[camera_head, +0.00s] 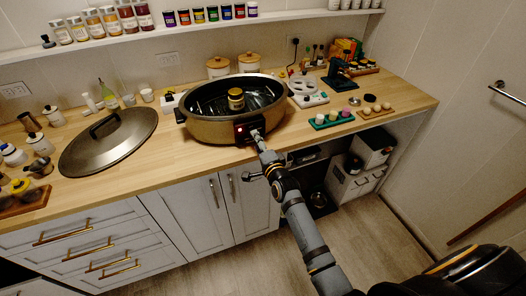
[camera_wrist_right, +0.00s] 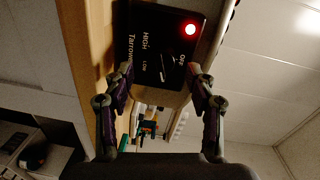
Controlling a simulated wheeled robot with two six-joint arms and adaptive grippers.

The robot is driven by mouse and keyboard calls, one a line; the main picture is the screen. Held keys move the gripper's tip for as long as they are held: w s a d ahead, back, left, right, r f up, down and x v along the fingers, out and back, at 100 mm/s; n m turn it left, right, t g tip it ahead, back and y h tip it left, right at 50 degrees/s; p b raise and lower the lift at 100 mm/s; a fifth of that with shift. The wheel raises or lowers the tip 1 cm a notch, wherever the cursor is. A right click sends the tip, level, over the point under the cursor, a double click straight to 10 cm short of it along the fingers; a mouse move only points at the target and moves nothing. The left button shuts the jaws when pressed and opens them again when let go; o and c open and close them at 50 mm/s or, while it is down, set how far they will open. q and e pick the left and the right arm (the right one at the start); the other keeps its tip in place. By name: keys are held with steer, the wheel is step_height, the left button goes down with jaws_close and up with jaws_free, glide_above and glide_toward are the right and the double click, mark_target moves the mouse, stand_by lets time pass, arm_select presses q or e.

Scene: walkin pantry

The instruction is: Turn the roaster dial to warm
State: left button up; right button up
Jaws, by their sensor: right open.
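The roaster (camera_head: 200,128) is a bronze oval pan with a dark interior, standing open on the wooden counter. Its black control panel (camera_head: 241,132) faces the front and has a lit red light. In the right wrist view the panel (camera_wrist_right: 140,35) shows the labels OFF, HIGH and LOW. The dial (camera_wrist_right: 165,68) is dark on black, with a white pointer mark; its exact setting is hard to read. My right gripper (camera_head: 256,134) is at the panel. Its open fingers (camera_wrist_right: 160,82) stand either side of the dial area; contact is unclear. My left gripper is not in view.
A jar (camera_head: 235,99) sits in the roaster. The big lid (camera_head: 108,141) lies on the counter to its left. A white appliance (camera_head: 306,91) and a green tray of small items (camera_head: 332,119) stand to its right. Cabinets (camera_head: 205,215) lie below the counter's front edge.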

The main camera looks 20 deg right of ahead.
steer(key=s, duration=0.9)
steer(key=shift+s+d+r, duration=0.2)
steer(key=shift+s+r, duration=0.05)
steer(key=shift+r, duration=0.1)
steer(key=shift+f, duration=0.1)
steer(key=s+d+f+n+g, duration=0.1)
steer(key=s+f+n+g, duration=0.25)
steer(key=f, duration=0.75)
steer(key=s+f+n+g, duration=0.2)
steer(key=s+f, duration=0.3)
steer(key=f, duration=0.6)
steer(key=s+d+f+n+g, duration=0.15)
steer(key=s+f, duration=0.25)
steer(key=f, duration=0.7)
steer(key=s+d+f+n+g, duration=0.1)
steer(key=s+f+n+g, duration=0.2)
steer(key=s+f, duration=0.3)
steer(key=s+d+f+n+g+h, duration=0.1)
steer(key=s+f, duration=0.5)
steer(key=s, duration=0.9)
steer(key=s+d+f+n+g, duration=0.3)
steer(key=s+f+n+g, duration=0.2)
steer(key=s, duration=0.6)
step_height(320, 180, down, 2)
steer(key=shift+d+f, duration=0.1)
steer(key=shift+d, duration=0.1)
